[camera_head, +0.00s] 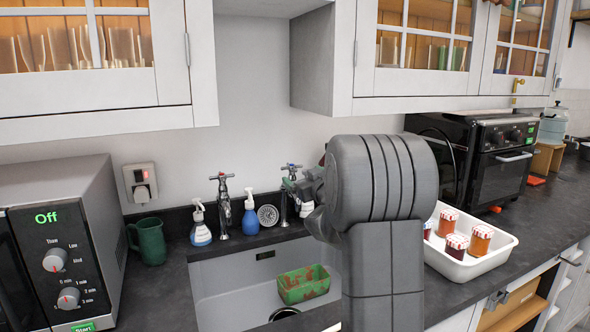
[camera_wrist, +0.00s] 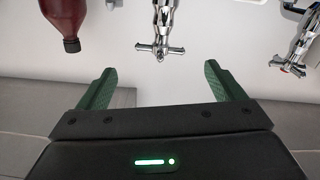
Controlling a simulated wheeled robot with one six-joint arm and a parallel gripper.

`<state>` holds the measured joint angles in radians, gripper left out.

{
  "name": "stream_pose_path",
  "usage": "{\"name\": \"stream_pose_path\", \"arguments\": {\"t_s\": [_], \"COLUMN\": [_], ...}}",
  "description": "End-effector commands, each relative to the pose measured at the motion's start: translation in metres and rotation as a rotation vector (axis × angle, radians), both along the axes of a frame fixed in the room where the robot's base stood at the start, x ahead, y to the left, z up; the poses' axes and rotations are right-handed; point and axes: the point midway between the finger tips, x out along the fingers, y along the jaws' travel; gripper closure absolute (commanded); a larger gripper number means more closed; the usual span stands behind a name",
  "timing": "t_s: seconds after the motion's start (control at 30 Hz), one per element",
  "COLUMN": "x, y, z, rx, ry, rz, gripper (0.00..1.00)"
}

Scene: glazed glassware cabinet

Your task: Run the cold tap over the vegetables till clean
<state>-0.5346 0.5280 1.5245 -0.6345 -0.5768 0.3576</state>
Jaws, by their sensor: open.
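Two chrome taps with cross handles stand behind the sink (camera_head: 225,300). The left tap (camera_head: 222,207) has a red mark on top; the right tap (camera_head: 284,207) has a blue mark and is partly hidden by my arm. My gripper (camera_wrist: 157,82) is open and empty. In the wrist view, a cross handle (camera_wrist: 160,48) is ahead, between the lines of the green fingers and apart from them. The red-marked tap (camera_wrist: 292,66) shows at the right there. A green tub (camera_head: 303,281) with brownish patches sits in the sink; I cannot make out vegetables.
Soap bottles (camera_head: 201,226) and (camera_head: 250,217) stand by the taps. A dark red bottle (camera_wrist: 70,25) is at the wrist view's upper left. A green mug (camera_head: 150,241) and microwave (camera_head: 65,250) are left; a white tray (camera_head: 468,268) of jars is right. Cabinets (camera_head: 330,60) hang above.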

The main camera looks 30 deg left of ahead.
Motion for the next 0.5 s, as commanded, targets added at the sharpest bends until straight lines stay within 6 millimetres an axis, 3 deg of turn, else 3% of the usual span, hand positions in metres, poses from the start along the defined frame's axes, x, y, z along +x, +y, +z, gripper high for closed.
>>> {"name": "stream_pose_path", "arguments": {"t_s": [0.2, 0.5], "x": [0.027, 0.044], "y": [0.033, 0.053], "z": [0.001, 0.000], "rx": [-0.001, -0.001], "ry": [-0.001, -0.001], "rz": [0.001, 0.001], "gripper": [0.11, 0.11]}}
